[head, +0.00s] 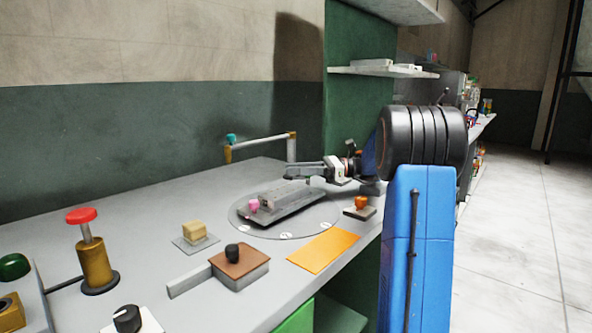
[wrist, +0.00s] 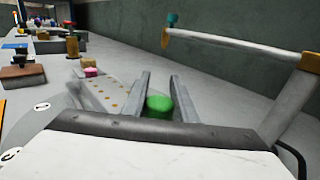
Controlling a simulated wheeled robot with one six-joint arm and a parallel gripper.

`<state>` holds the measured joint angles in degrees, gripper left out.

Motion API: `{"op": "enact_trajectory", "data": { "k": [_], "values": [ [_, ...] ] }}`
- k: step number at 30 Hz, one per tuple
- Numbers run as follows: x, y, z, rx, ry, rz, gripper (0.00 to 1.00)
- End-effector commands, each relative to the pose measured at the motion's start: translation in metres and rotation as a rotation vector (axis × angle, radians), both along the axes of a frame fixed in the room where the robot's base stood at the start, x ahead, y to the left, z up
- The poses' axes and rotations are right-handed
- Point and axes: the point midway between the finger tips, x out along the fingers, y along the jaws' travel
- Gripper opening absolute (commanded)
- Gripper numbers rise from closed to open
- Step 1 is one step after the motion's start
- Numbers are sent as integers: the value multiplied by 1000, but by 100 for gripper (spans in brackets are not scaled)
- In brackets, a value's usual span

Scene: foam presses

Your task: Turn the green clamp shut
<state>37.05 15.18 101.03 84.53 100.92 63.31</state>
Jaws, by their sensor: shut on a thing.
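The green clamp (wrist: 158,104) shows in the wrist view as a round green piece between my gripper's two long grey fingers. My gripper (wrist: 159,77) is shut on it, with the fingers on either side. In the head view my gripper (head: 291,172) reaches left over the grey base (head: 295,208) on the round turntable (head: 240,222). I cannot make out the green clamp there. A pink piece (head: 253,204) sits at the near left end of the base, and it shows in the wrist view (wrist: 91,72) beyond a plate with holes (wrist: 118,95).
A handle bar (head: 262,141) on posts stands behind the turntable. A red-topped plunger (head: 82,215), a yellow block (head: 195,229), a brown block with black knob (head: 240,262) and an orange knob (head: 361,202) stand around. An orange mat (head: 323,250) lies in front.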

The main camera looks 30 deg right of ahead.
Motion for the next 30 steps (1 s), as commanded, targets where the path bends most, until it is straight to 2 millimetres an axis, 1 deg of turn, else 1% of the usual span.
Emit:
{"op": "enact_trajectory", "data": {
  "k": [7,20,21,22,23,30],
  "values": [
    [-2,0,0,0,-1,62,4],
    [-2,1,0,0,-1,71,4],
    [-2,1,0,0,-1,71,33],
    [-2,1,0,0,-1,71,40],
    [-2,1,0,0,-1,71,45],
    [-2,1,0,0,-1,71,45]
  ]
}}
